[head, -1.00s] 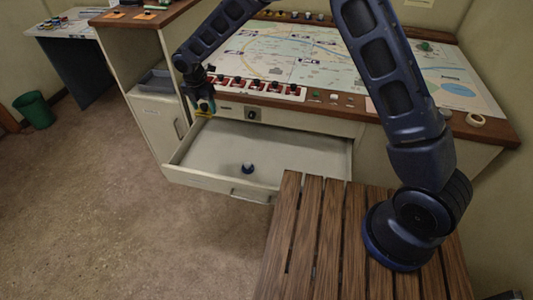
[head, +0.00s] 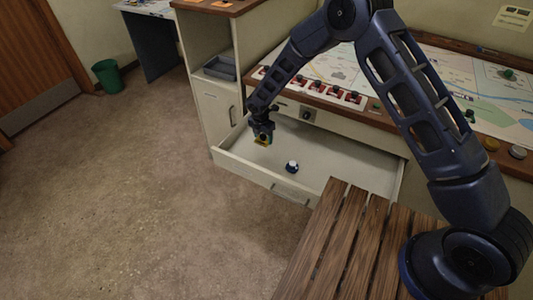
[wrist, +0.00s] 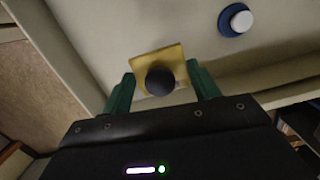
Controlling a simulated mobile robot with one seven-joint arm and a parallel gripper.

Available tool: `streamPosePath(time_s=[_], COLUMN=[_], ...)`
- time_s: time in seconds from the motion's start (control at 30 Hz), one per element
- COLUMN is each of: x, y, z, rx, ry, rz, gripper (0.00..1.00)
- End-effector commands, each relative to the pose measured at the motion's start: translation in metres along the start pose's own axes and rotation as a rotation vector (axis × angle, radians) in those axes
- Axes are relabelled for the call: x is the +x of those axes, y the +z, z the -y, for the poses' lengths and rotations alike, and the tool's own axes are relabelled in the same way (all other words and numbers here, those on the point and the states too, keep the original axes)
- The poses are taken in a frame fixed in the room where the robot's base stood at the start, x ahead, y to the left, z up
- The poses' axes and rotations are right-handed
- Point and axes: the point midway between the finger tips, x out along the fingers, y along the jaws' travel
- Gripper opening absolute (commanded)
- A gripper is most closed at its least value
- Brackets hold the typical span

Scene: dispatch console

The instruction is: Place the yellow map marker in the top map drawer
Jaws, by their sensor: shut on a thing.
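The top map drawer (head: 340,157) stands pulled out below the map table. My gripper (head: 263,138) is over the drawer's left part. It is shut on the yellow map marker (head: 262,143). In the wrist view the yellow map marker (wrist: 139,62) shows a square yellow base and a dark round knob, between the green fingers of my gripper (wrist: 161,88). The drawer's pale floor (wrist: 190,20) lies beneath it. Whether the marker touches the drawer floor I cannot tell. A blue and white marker (head: 292,167) sits in the drawer, to the right of my gripper; it also shows in the wrist view (wrist: 236,19).
The map table (head: 440,85) carries a row of red and black switches (head: 318,90) along its front edge. A slatted wooden surface (head: 345,240) is at the front right, close to the drawer. A grey tray (head: 220,68) sits in the side cabinet.

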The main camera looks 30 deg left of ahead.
Motion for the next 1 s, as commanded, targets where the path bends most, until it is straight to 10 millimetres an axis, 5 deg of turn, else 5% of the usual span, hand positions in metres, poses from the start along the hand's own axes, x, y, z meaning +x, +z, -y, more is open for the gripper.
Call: streamPosePath(time_s=[0.3,1.0], x=[0.062,0.111], y=[-0.008,-0.014], z=[0.000,0.000], rx=[0.000,0.000], ry=[-0.002,0.000], rz=[0.000,0.000], gripper=[0.38,0.37])
